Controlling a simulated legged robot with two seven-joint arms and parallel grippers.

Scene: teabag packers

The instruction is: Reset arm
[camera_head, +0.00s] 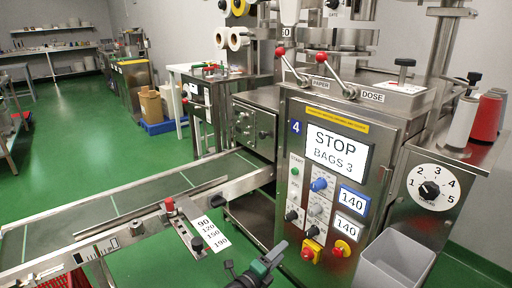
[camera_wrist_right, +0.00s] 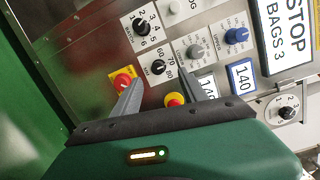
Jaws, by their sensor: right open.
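My right gripper (camera_head: 264,267) is low in the head view, in front of the machine's control panel (camera_head: 297,152). In the right wrist view its two grey fingers (camera_wrist_right: 166,96) stand apart with nothing between them, pointing at the panel. Beyond them are a red knob on a yellow plate (camera_wrist_right: 123,81) and a red button with a yellow collar (camera_wrist_right: 174,100). I cannot tell whether the fingers touch the panel. The display (camera_head: 336,149) reads "STOP BAGS 3". My left gripper does not show.
Two red-balled levers (camera_head: 335,73) stand on the machine top. A conveyor (camera_head: 139,199) with a guide scale (camera_head: 206,234) runs at left. A grey bin (camera_head: 395,262) is at lower right. Thread cones (camera_head: 486,117) stand at the right. The green floor (camera_head: 105,130) is open at left.

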